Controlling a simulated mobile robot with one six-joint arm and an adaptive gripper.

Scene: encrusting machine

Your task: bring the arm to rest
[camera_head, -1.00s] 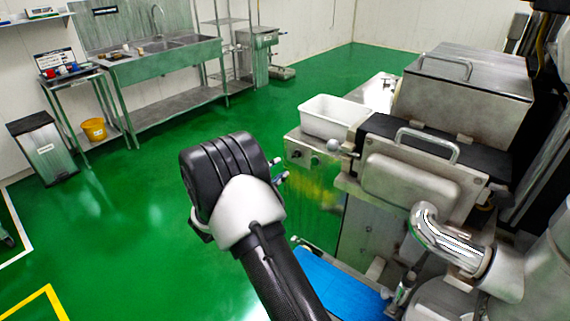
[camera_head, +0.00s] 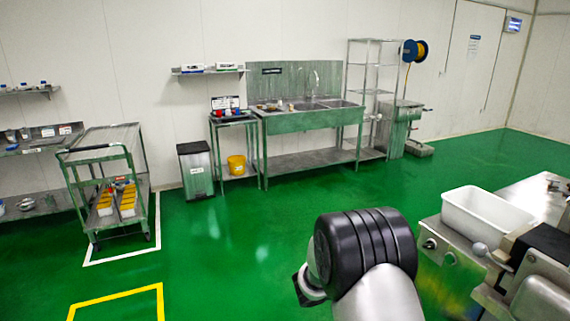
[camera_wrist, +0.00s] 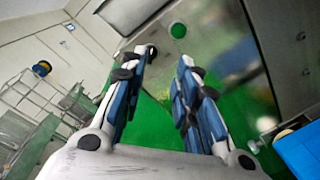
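My gripper (camera_wrist: 165,75) shows in the wrist view with its two blue-padded fingers apart and nothing between them. Green floor and a steel machine face show beyond the fingertips. In the head view only a black joint and a white link of my arm show at the lower middle; the gripper is hidden there. The encrusting machine (camera_head: 540,262) is at the right edge, partly out of frame. A white bin (camera_head: 482,218) sits on its steel top.
A steel sink table (camera_head: 310,118) stands at the back wall beside a shelf rack (camera_head: 372,90). A trolley (camera_head: 105,175) with yellow-topped items stands at the left. A waste bin (camera_head: 195,170) and yellow bucket (camera_head: 237,165) are near the sink. Open green floor lies in the middle.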

